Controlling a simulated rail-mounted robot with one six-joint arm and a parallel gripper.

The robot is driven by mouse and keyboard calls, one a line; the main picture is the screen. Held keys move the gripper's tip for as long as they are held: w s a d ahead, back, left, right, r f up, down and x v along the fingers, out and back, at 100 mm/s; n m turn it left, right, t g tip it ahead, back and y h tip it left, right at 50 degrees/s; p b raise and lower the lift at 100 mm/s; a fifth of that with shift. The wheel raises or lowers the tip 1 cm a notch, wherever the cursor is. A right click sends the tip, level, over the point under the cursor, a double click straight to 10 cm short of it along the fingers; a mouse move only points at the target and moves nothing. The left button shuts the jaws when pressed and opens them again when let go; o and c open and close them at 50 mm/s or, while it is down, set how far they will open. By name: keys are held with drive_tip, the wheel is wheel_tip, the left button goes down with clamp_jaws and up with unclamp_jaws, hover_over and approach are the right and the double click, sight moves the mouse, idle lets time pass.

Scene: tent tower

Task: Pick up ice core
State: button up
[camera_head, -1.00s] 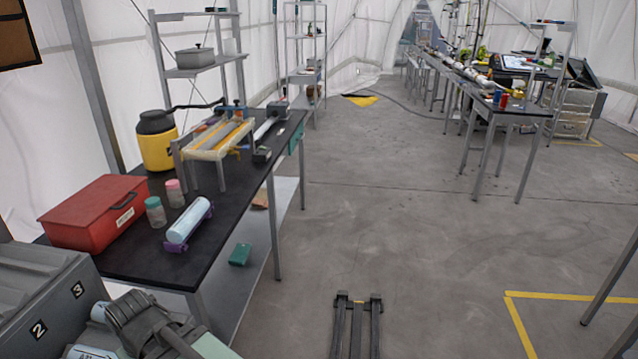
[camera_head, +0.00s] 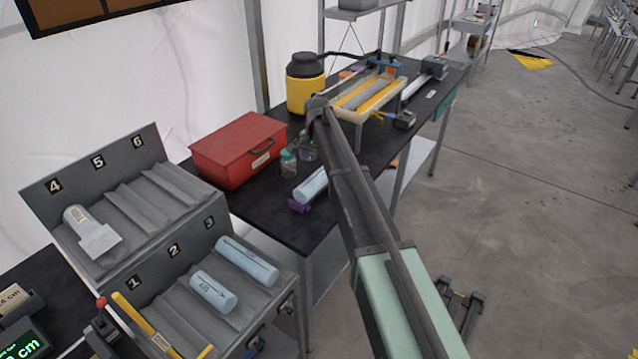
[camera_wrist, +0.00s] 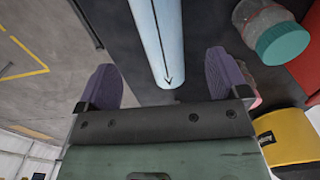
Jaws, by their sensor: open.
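Two more ice cores lie in the grey rack, one in slot 2 (camera_head: 213,290) and one in slot 3 (camera_head: 246,260).
Close to the core stand small jars, one with a teal lid (camera_head: 288,163). A red case (camera_head: 238,148), a yellow jug (camera_head: 306,85) and a framed tray stand (camera_head: 366,98) are also on the bench. Slot 4 holds a white-labelled piece (camera_head: 94,231). Slots 5 and 6 look empty.

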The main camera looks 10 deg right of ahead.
sight(318, 174)
wheel_tip(318, 174, down, 10)
drive_tip(key=b, duration=0.7)
drive_tip(key=shift+w+d+r+b, duration=0.15)
drive_tip(key=shift+r+b, duration=0.1)
drive_tip(key=shift+b, duration=0.15)
drive_tip(key=shift+r, duration=0.25)
drive_tip(key=shift+p, duration=0.3)
drive_tip(key=c, duration=1.3)
